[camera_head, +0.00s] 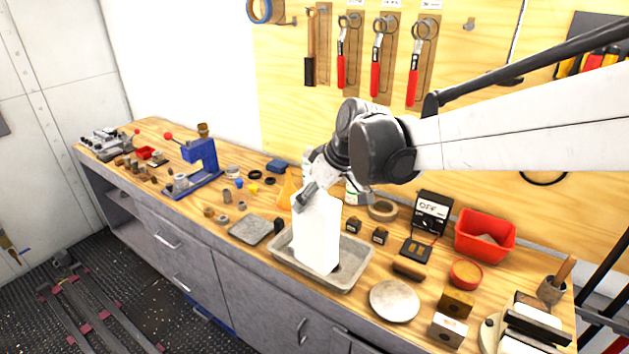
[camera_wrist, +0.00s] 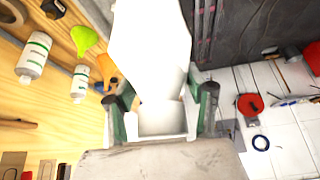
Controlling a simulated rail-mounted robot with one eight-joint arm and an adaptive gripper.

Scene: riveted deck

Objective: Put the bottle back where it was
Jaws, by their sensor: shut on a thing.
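A plain white bottle (camera_head: 316,232) stands roughly upright with its lower end over the grey metal tray (camera_head: 357,277) on the workbench. I cannot tell whether its base touches the tray floor. My gripper (camera_head: 308,192) is shut on the upper part of the bottle, coming from above and behind. In the wrist view the white bottle (camera_wrist: 150,45) fills the middle, between the two green-edged fingers of my gripper (camera_wrist: 162,108). The bottle's top is partly hidden by the gripper.
A flat grey plate (camera_head: 250,230) lies left of the tray, and a round pale disc (camera_head: 394,301) lies right. A red bin (camera_head: 485,236) stands at the right. White bottles with green bands (camera_wrist: 34,57) and a green funnel (camera_wrist: 84,38) show in the wrist view.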

